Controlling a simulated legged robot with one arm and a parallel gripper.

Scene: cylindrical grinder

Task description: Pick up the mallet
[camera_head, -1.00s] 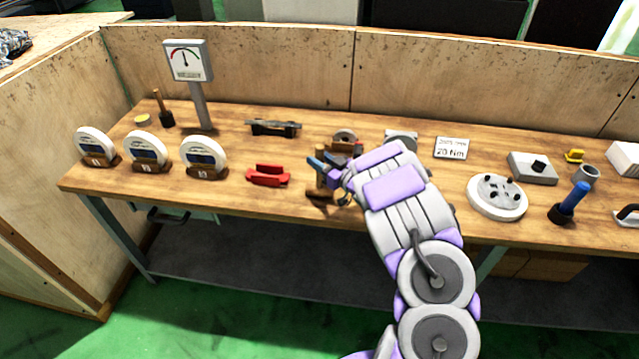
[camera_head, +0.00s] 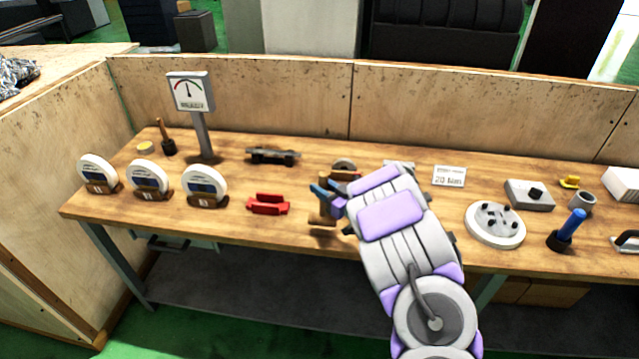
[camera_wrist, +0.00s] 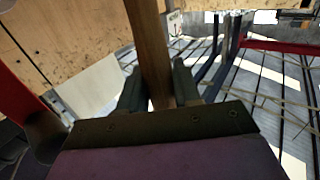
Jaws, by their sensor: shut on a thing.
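The mallet (camera_head: 321,212) is near the front edge of the workbench, left of my forearm, with its wooden handle roughly upright. My gripper (camera_head: 325,192) is shut on it from the right. In the wrist view the wooden handle (camera_wrist: 148,45) runs between the two dark fingers of my gripper (camera_wrist: 158,85), which clasp it on both sides. The mallet's lower end is near the bench top, with a dark shadow beneath; I cannot tell clearly whether it touches. Its head is hard to make out.
The wooden workbench (camera_head: 300,229) has a low back panel. A red holder (camera_head: 268,204) lies left of the mallet, with round gauges (camera_head: 204,186) farther left. A round white fixture (camera_head: 495,223) and a blue-handled tool (camera_head: 570,229) stand to the right.

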